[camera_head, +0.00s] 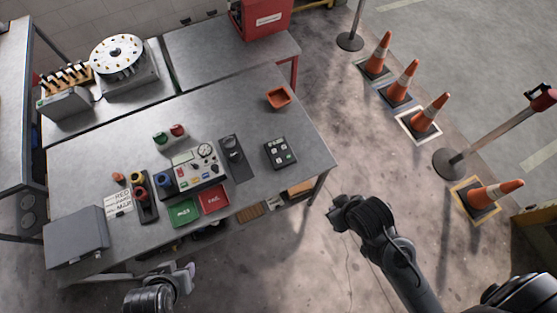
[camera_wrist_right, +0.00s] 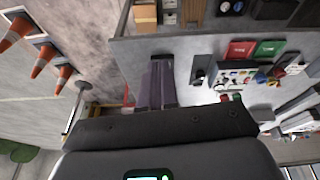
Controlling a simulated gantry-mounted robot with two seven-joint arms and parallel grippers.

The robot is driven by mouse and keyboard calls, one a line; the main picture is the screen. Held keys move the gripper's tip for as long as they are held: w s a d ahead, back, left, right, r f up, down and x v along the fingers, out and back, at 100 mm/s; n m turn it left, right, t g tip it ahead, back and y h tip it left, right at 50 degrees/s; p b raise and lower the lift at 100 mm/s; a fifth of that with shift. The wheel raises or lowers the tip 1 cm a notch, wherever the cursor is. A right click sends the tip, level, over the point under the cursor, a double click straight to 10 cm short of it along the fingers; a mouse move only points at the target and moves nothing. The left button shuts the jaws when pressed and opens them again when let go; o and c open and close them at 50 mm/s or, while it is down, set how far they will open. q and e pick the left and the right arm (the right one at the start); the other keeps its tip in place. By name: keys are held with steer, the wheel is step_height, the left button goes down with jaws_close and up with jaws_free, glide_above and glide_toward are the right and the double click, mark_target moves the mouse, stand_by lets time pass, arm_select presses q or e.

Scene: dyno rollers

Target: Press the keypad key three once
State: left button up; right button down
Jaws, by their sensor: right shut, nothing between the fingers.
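The keypad (camera_head: 280,152) is a small black box with pale keys, lying on the right part of the grey workbench. Its key labels are too small to read, so I cannot tell which key is three. My right gripper (camera_head: 338,217) is shut and empty, off the bench's front right edge and apart from the keypad. Its closed fingers also show in the right wrist view (camera_wrist_right: 160,84); the keypad is not clearly visible there. My left gripper (camera_head: 187,274) is at the bench's front edge, lower left, far from the keypad; its jaws are unclear.
A black lever box (camera_head: 236,158) stands just left of the keypad, beside a control panel (camera_head: 190,170). An orange tray (camera_head: 278,97) lies behind the keypad. Traffic cones (camera_head: 430,115) stand on the floor.

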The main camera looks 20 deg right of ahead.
steer(key=w+a+f+n+y+b, duration=0.2)
steer(key=w+a+f+n, duration=0.2)
steer(key=f, duration=0.4)
steer(key=w+a+f+n+t+y+b, duration=0.1)
steer(key=w+a+f+n+y, duration=0.15)
steer(key=a+f+n, duration=0.4)
steer(key=w+a+f+n+y+b, duration=0.1)
steer(key=w+f+n+y+b, duration=0.2)
steer(key=f, duration=0.7)
steer(key=w+d+f+b, duration=0.1)
steer(key=w, duration=0.3)
steer(key=w+d+f+n+b, duration=0.1)
steer(key=w+d, duration=0.1)
steer(key=w, duration=0.2)
steer(key=w+d+f+n+b, duration=0.1)
steer(key=w+d, duration=0.1)
steer(key=w, duration=0.2)
steer(key=shift+w+d+f+h, duration=0.15)
steer(key=shift+w+d+h, duration=0.1)
steer(key=shift+h, duration=0.1)
steer(key=w+d+r+t+b, duration=0.1)
steer(key=w+d+r+b, duration=0.1)
steer(key=w+r, duration=0.5)
steer(key=w, duration=0.3)
steer(key=shift+w+d+r+n+t, duration=0.15)
steer(key=shift+w+d+n+t, duration=0.1)
steer(key=shift+d+n+t, duration=0.15)
